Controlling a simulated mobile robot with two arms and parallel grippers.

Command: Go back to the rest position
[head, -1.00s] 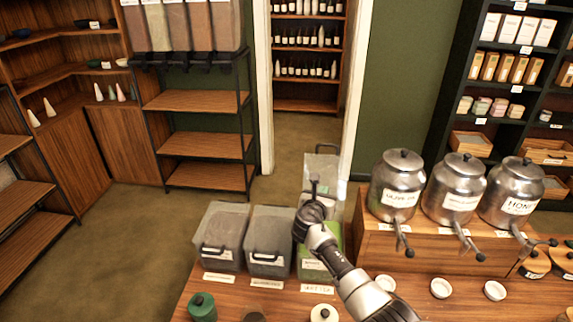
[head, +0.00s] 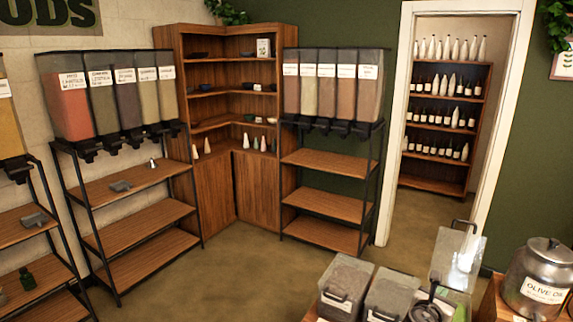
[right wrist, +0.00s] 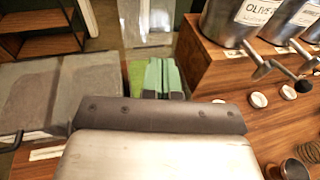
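My right gripper (head: 434,288) shows at the bottom right of the head view, in front of the row of bins. Its thin dark fingers are close together and stand up. In the right wrist view its narrow green fingers (right wrist: 164,75) lie side by side beyond my dark and silver wrist, with nothing seen between them. My left gripper and left arm are out of view.
Grey lidded bins (head: 340,292) stand at the bottom of the head view, with a taller clear bin (head: 446,252) behind. A metal olive oil urn (head: 538,272) is at the right. Dispenser racks (head: 328,208) line the walls. The floor (head: 240,270) between is clear.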

